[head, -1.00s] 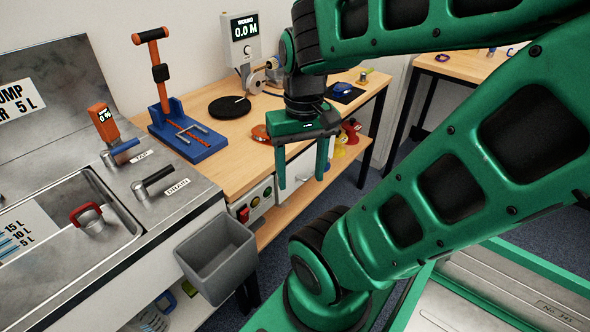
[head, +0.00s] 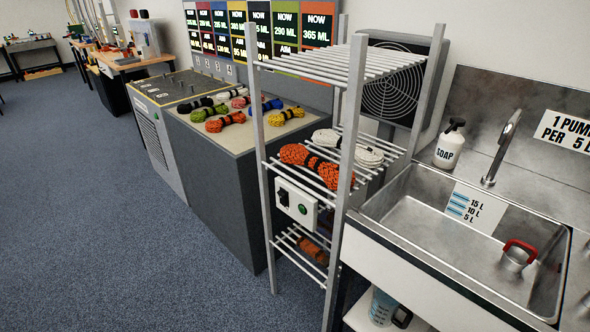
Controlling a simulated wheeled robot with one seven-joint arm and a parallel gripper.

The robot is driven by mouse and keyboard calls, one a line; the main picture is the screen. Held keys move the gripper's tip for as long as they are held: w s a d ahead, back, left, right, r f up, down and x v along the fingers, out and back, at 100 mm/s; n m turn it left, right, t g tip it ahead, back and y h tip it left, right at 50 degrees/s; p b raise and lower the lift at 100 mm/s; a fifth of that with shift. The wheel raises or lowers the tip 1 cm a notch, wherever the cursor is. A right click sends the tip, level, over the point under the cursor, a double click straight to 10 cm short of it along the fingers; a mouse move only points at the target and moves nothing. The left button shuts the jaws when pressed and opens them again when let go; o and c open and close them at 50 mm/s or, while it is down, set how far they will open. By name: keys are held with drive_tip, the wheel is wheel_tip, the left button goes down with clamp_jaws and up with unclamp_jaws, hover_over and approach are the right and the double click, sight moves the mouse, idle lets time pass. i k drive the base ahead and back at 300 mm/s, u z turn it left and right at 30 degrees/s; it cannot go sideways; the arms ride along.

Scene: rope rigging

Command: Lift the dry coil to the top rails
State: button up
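A grey rack stands beside the sink, and its top rails (head: 345,62) are bare. A darker orange coil (head: 312,248) lies on the low rails, partly hidden by the rack's post. Several more coils lie on the grey bench left of the rack, among them a red-orange one (head: 226,121), a yellow one (head: 286,116) and a blue one (head: 265,106). I cannot tell which coil is the dry one. My gripper is not in view.
A fan (head: 396,85) stands behind the rack. A white control box with a green button (head: 297,202) is fixed to the rack's front. The steel sink (head: 440,235) with a soap bottle (head: 449,146) is at right. Display panels (head: 262,30) hang behind the bench. The blue floor (head: 110,220) at left is clear.

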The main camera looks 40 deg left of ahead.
sight(294, 154)
drive_tip(key=u, duration=1.45)
drive_tip(key=k, duration=0.5)
drive_tip(key=u, duration=0.55)
drive_tip(key=i, duration=1.75)
drive_tip(key=z, duration=0.15)
